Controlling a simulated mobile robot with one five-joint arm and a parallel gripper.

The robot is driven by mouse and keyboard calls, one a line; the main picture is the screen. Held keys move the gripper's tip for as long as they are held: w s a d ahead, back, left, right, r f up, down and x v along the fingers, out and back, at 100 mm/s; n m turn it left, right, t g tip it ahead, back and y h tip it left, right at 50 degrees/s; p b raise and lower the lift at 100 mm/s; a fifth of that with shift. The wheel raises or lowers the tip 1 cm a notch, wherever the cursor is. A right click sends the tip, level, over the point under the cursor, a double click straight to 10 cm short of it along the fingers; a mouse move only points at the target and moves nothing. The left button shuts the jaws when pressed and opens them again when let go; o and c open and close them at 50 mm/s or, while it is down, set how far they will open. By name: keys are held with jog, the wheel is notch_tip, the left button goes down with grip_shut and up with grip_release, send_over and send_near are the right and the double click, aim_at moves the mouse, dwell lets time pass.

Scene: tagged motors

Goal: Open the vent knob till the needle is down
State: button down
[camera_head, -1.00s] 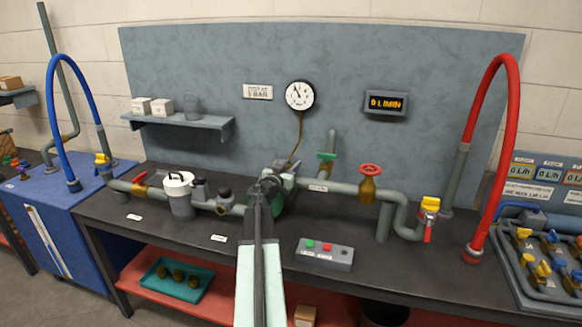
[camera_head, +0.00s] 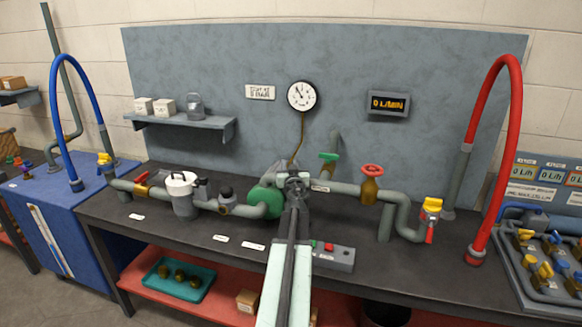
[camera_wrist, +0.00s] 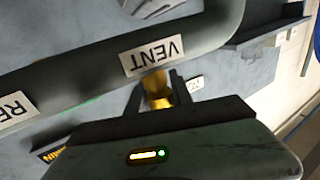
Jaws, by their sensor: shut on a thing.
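The brass vent knob (camera_wrist: 157,90) shows in the wrist view, beside a pipe with a white VENT label (camera_wrist: 152,55). My gripper (camera_wrist: 158,95) is shut on it, one dark finger on each side. In the head view my gripper (camera_head: 297,183) is at the pipe, right of the green pump (camera_head: 266,202), and hides the knob. The round white gauge (camera_head: 301,95) hangs on the back panel above. Its needle appears to point up and left; the scale is too small to read.
A red-wheeled brass valve (camera_head: 371,183) and a yellow-handled valve (camera_head: 432,206) stand to the right on the pipe. A button box (camera_head: 333,257) sits in front, partly behind my arm. A white-lidded filter (camera_head: 182,193) is at left. The display (camera_head: 388,103) reads 0 L/min.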

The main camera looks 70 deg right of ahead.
jog(key=n+t+y, duration=0.2)
jog(key=t+y, duration=0.1)
jog(key=w+n+t+y, duration=0.1)
jog(key=n+t+y, duration=0.1)
jog(key=n+y, duration=0.1)
jog(key=a+n+t+y, duration=0.1)
jog(key=n+t+y, duration=0.2)
jog(key=shift+w+a+t+y, duration=0.1)
jog(key=shift+w+t+y, duration=0.1)
jog(key=shift+t+y, duration=0.1)
jog(key=shift+w+a+n+t+y, duration=0.1)
jog(key=shift+a+n+t+y, duration=0.2)
jog(key=shift+n+y, duration=0.65)
jog(key=shift+a+y, duration=0.1)
jog(key=shift+y, duration=0.25)
jog(key=c, duration=1.1)
grip_release()
jog(key=shift+w, duration=0.1)
jog(key=shift+c, duration=0.2)
jog(key=v, duration=0.8)
